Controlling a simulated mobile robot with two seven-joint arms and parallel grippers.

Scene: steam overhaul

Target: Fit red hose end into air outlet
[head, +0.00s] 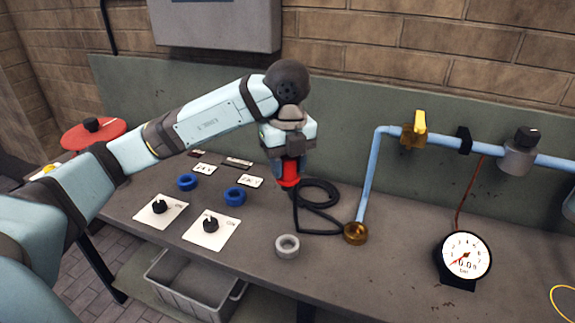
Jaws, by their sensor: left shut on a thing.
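My left gripper (287,168) hangs over the workbench, pointing down, and is shut on the red hose end (289,181). The fingers hide the top of the red hose end. The black hose (318,205) hangs from below it, lies in loops on the bench and runs toward a brass fitting (355,233). This brass fitting stands at the foot of the light blue pipe (369,180) and looks like the air outlet. It is to the right of and nearer than the gripper, and apart from the red end. My right gripper is not in view.
A grey ring (287,246) lies at the bench's front. Two blue rings (235,197) and plates with black knobs (210,225) are left. A gauge (465,256) stands right. The pipe carries a yellow-handled valve (420,122). A grey crate (195,285) sits below.

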